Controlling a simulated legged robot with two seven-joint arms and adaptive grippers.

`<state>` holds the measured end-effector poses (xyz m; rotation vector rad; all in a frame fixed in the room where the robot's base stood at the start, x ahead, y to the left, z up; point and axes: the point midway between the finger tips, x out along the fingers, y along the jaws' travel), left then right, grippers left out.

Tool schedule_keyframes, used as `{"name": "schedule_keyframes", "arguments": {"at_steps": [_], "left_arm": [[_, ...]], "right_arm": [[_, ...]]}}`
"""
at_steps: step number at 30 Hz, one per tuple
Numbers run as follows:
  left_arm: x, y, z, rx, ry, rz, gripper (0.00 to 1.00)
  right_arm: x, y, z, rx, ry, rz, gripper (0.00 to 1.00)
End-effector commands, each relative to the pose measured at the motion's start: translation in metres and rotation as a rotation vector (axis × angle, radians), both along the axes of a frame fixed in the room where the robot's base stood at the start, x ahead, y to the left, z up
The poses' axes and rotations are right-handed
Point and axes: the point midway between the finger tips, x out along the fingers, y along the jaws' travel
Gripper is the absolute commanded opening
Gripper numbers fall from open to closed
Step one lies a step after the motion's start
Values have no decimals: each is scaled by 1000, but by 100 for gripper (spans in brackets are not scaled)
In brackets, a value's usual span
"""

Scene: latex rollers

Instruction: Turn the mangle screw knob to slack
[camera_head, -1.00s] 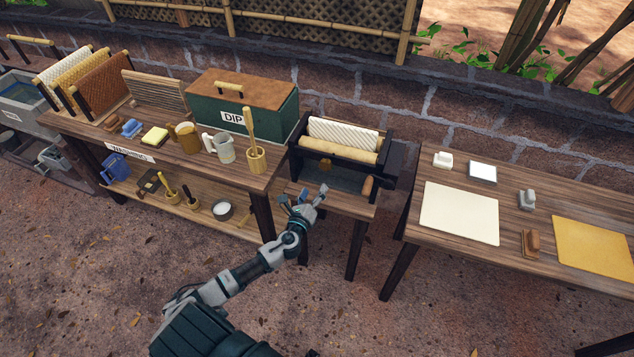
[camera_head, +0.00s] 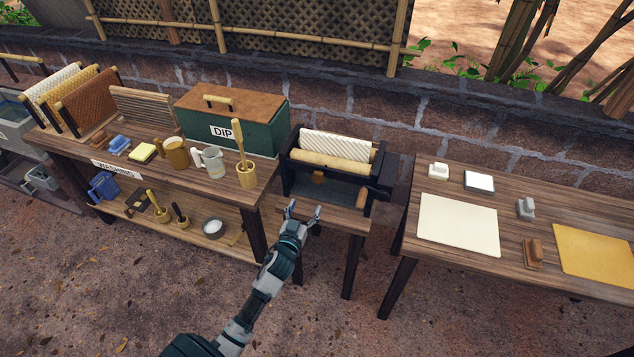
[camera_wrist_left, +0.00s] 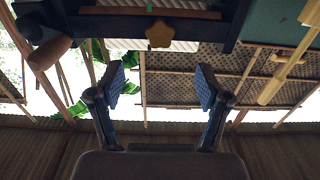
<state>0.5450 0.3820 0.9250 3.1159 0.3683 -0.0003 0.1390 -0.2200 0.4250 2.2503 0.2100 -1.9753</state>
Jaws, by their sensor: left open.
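The mangle (camera_head: 336,163) stands on a small wooden stand, a dark frame with a white ribbed roller (camera_head: 336,145) above a tan roller (camera_head: 328,163). Its yellow screw knob (camera_head: 318,178) is low on the front, below the rollers. In the left wrist view the knob (camera_wrist_left: 159,35) is star-shaped and lies ahead, centred between the fingers in the picture. My left gripper (camera_head: 303,208) is open and empty at the stand's front edge, apart from the knob; it also shows in the wrist view (camera_wrist_left: 160,80). My right gripper is not in view.
The mangle's wooden crank handle (camera_head: 361,199) is just right of the knob. The washing table (camera_head: 268,182) is left, with a wooden tool in a holder (camera_head: 246,176) near its right end. The right table (camera_head: 400,244) holds sheets. A gap separates it from the stand.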

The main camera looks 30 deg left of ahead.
Motion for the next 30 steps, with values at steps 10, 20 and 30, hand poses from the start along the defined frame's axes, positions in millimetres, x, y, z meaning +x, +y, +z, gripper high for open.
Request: {"name": "schedule_keyframes", "arguments": {"at_steps": [10, 20, 30], "left_arm": [[80, 20, 1, 4, -1, 1, 77], [117, 29, 0, 4, 0, 1, 77], [119, 29, 1, 4, 0, 1, 67]], "right_arm": [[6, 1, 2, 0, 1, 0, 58], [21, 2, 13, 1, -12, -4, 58], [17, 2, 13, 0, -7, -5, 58]]}}
